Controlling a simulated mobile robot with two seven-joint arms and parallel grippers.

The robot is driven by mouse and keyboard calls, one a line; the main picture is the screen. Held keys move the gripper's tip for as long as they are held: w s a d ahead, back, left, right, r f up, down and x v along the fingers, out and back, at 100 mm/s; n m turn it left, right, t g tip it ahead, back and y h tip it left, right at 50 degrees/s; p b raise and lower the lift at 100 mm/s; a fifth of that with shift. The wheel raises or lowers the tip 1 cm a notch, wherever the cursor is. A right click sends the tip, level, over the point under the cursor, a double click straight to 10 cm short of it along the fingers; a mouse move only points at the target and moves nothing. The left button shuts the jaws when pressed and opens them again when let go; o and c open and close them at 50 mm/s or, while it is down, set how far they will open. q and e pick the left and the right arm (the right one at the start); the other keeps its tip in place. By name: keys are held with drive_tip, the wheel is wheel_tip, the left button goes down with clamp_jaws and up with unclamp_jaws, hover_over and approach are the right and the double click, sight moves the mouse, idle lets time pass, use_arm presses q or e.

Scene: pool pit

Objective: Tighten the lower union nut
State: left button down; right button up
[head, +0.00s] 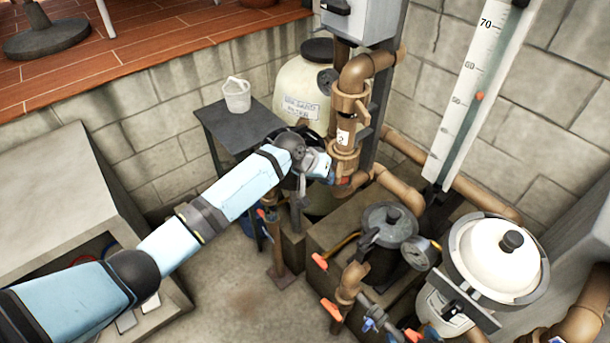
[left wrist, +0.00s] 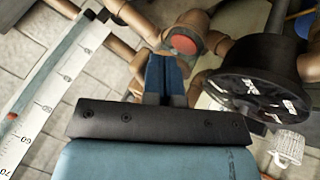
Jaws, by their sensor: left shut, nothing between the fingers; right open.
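The vertical brown pipe (head: 345,125) carries an upper union nut (head: 350,103) and a lower union nut (head: 344,158). My left arm reaches in from the left, and my left gripper (head: 328,173) is just beside and below the lower nut. Its own wrist partly hides it. In the left wrist view the blue fingers (left wrist: 165,75) are shut and empty, close to brown piping with a red disc (left wrist: 184,44). I cannot tell whether they touch it.
A grey-lidded pump (head: 390,224), a gauge (head: 420,253) and a white-lidded canister (head: 505,258) crowd the right. Orange-handled valves (head: 331,309) stand in front. A black round fitting (left wrist: 258,88) is near the left gripper.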

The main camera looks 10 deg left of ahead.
use_arm(q)
drive_tip(key=shift+s+d+p, duration=0.25)
drive_tip(key=shift+d+p, duration=0.05)
drive_tip(key=shift+d, duration=0.4)
drive_tip(key=shift+s+d, duration=0.1)
drive_tip(key=shift+d, duration=0.1)
drive_tip(key=shift+a, duration=0.15)
